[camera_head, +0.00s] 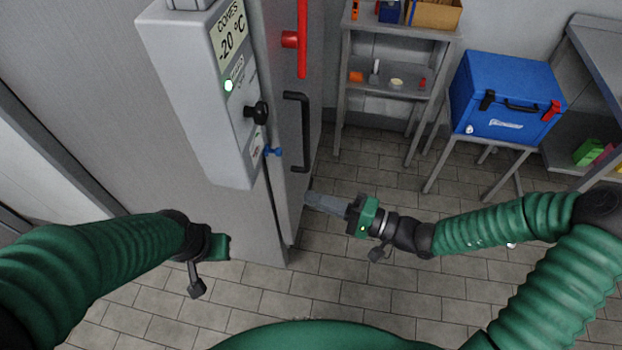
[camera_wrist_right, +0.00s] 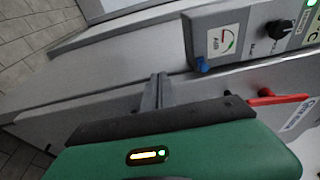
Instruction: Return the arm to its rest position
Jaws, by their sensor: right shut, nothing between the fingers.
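My right arm (camera_head: 500,225) comes in from the right in the head view, with a green ribbed sleeve. Its gripper (camera_head: 310,199) points left beside the lower edge of the grey freezer (camera_head: 285,215), below the black door handle (camera_head: 300,130). The grey fingers (camera_wrist_right: 155,92) are together and empty in the right wrist view. I cannot tell whether the tips touch the freezer. My left arm (camera_head: 110,250) comes in from the left. Its hand (camera_head: 220,246) is in front of the freezer, with no fingers clearly showing.
The freezer carries a grey control box (camera_head: 205,110) reading -20 °C and a red lever (camera_head: 301,40). A blue cool box (camera_head: 508,95) stands on a small table at the right. A grey shelf (camera_head: 395,85) is behind. Tiled floor (camera_head: 350,295) is clear between.

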